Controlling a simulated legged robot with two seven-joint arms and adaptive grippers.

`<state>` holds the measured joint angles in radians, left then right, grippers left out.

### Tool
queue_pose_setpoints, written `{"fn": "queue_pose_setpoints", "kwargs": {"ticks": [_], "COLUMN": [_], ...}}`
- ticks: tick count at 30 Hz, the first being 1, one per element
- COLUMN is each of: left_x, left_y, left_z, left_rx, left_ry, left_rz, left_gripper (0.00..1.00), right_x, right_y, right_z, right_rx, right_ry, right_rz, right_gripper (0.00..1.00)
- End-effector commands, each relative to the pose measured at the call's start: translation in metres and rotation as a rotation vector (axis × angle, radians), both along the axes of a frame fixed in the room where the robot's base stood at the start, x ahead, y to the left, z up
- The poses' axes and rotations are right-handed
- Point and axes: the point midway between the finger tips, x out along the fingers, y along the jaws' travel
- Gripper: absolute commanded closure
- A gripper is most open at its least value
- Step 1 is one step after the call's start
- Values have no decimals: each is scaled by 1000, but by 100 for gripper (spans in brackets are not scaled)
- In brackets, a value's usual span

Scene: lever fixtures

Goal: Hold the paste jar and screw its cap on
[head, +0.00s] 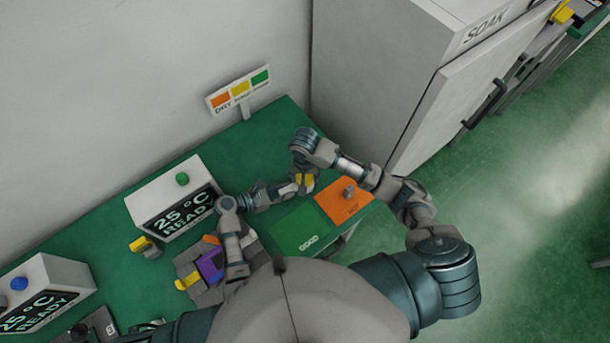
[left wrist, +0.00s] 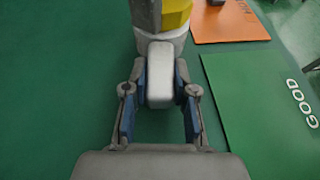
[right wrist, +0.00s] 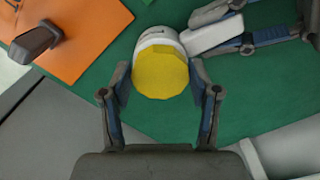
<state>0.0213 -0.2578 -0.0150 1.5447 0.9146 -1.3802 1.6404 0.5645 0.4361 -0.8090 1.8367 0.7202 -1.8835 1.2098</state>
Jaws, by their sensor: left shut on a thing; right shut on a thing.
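The paste jar is a small white pot with a pale block-like handle on its side; in the left wrist view its white body (left wrist: 163,42) stands just beyond the handle (left wrist: 160,85). My left gripper (left wrist: 159,72) is shut on this handle, a blue-padded finger on each side. The yellow cap (right wrist: 161,72) is over the jar's top in the right wrist view, and shows small in the head view (head: 304,180). My right gripper (right wrist: 161,88) is shut on the cap from above, fingers on either side. I cannot tell how tightly the cap sits on the jar.
A 25 °C READY box (head: 160,195) stands left. A purple block (head: 210,264) lies in front. A SOAK cabinet (head: 385,70) stands behind right.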

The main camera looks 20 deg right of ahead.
Motion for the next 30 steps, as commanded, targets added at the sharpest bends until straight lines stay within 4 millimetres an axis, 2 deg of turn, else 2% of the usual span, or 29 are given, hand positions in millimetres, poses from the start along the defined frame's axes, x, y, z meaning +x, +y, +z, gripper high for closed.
{"fn": "queue_pose_setpoints", "kwargs": {"ticks": [5,6,9,21,25,30], "left_x": [-1,-1,-1,0,0,0], "left_y": [0,0,0,0,0,0], "left_z": [0,0,0,0,0,0], "left_rx": [0,0,0,0,0,0], "left_ry": [1,1,1,0,0,0], "left_rz": [-2,-3,-3,-1,-1,-1], "left_gripper": [100,100,100,100,100,100], "right_x": [0,1,1,2,3,5], "right_y": [4,2,2,2,1,-1], "right_z": [-2,-1,-1,4,23,60], "right_rx": [5,1,0,1,2,-2], "right_ry": [3,0,-2,-3,-6,-13], "right_rz": [-379,-411,-402,-397,-397,-395], "right_gripper": [81,34,10,10,10,10]}}
